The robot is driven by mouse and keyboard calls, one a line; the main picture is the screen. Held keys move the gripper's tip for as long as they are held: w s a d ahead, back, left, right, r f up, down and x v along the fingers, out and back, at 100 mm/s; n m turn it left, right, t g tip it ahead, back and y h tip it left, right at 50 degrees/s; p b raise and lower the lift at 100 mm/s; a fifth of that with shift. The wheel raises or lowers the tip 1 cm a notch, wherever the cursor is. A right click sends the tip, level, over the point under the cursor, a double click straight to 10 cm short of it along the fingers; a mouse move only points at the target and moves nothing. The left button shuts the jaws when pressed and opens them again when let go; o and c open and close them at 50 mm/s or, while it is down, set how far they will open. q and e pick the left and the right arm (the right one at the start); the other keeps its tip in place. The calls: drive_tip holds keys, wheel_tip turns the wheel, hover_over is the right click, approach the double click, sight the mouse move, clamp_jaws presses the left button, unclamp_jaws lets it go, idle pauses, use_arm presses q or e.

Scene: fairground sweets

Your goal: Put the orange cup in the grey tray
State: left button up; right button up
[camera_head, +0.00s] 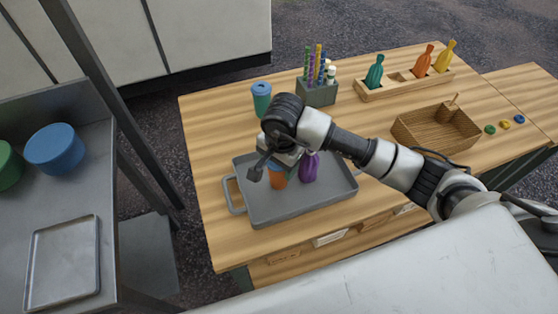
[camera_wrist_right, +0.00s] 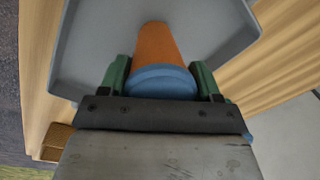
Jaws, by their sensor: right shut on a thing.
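The orange cup (camera_head: 278,178) has a blue band at its top end, which shows in the right wrist view (camera_wrist_right: 165,80). My right gripper (camera_head: 281,163) is shut on the cup; in the wrist view its green-padded fingers (camera_wrist_right: 160,82) lie on both sides of the blue end. The cup is over the inside of the grey tray (camera_head: 300,212), towards its left half. I cannot tell whether its base touches the tray floor. The gripper and wrist hide part of the cup and the tray's back edge. My left gripper is not in view.
A purple bottle-shaped thing (camera_head: 310,168) stands in the tray, just right of the cup. Behind are a teal cup (camera_head: 261,98), a grey pencil holder (camera_head: 317,95) and a wooden rack (camera_head: 390,87). A wooden basket (camera_head: 436,128) is at right. The tray's front is clear.

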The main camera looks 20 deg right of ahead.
drive_tip(key=shift+s+f, duration=0.1)
drive_tip(key=shift+f, duration=0.15)
drive_tip(key=shift+f+b, duration=0.25)
drive_tip(key=shift+b, duration=0.05)
drive_tip(key=o, duration=1)
drive_tip(key=shift+r, duration=0.1)
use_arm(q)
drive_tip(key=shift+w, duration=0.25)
use_arm(e)
drive_tip(key=shift+o, duration=0.2)
drive_tip(key=shift+r+p, duration=0.15)
drive_tip(key=shift+p, duration=0.15)
drive_tip(key=shift+r, duration=0.3)
use_arm(q)
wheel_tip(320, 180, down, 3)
drive_tip(key=b, duration=0.3)
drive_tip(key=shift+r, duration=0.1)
use_arm(e)
wheel_tip(320, 180, up, 11)
drive_tip(key=shift+s+d+r, duration=0.2)
drive_tip(key=shift+s+d, duration=0.05)
drive_tip(key=shift+s, duration=0.05)
